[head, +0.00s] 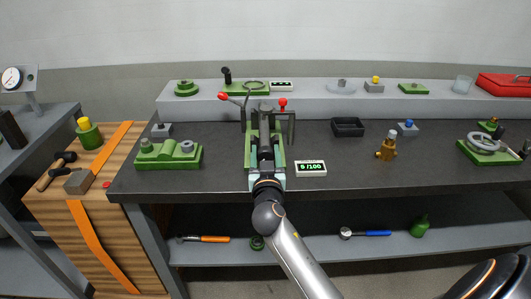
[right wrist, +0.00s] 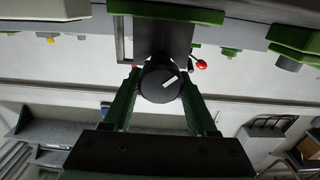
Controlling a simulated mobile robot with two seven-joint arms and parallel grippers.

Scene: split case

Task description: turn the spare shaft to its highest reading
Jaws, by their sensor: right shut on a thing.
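The spare shaft (head: 266,140) appears as a dark rod lying lengthwise in a green fixture (head: 249,150) on the bench. In the right wrist view the shaft's round black end (right wrist: 157,80) faces me, with a short white mark slanting on its right half. My right gripper (head: 267,172) is shut on the shaft at its near end; its green fingers (right wrist: 160,98) lie on either side of it. A small display (head: 311,168) right of the fixture seems to read 9 /100. My left gripper is not in view.
A red-knobbed lever (head: 223,97) stands up left of the fixture, and another red knob (head: 283,102) is just behind it. A green block (head: 168,155) is to the left, a black tray (head: 347,127) and brass part (head: 386,149) to the right. Bench space right of the display is clear.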

